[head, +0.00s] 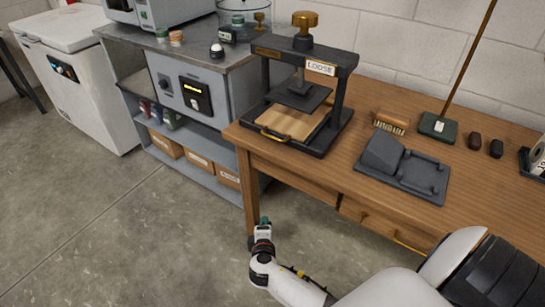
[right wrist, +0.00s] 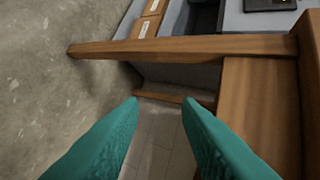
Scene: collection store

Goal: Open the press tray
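The press (head: 345,75) stands on the left part of the wooden table. It has a black frame, a brass knob on top and a label reading "LOOSE". Its plate hangs above the wooden tray (head: 292,124), with a gap between them. My right gripper (head: 264,222) is in front of the table's left leg, below the tabletop and apart from the handle. Its teal fingers (right wrist: 161,103) are apart with nothing between them in the right wrist view. My left gripper is not in view.
The wooden table (head: 330,168) has drawers with handles at its front. A grey moulded block (head: 405,168), a brush (head: 391,121) and a green-based stand (head: 437,127) are right of the press. A grey cabinet (head: 185,92) stands left. Floor in front is clear.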

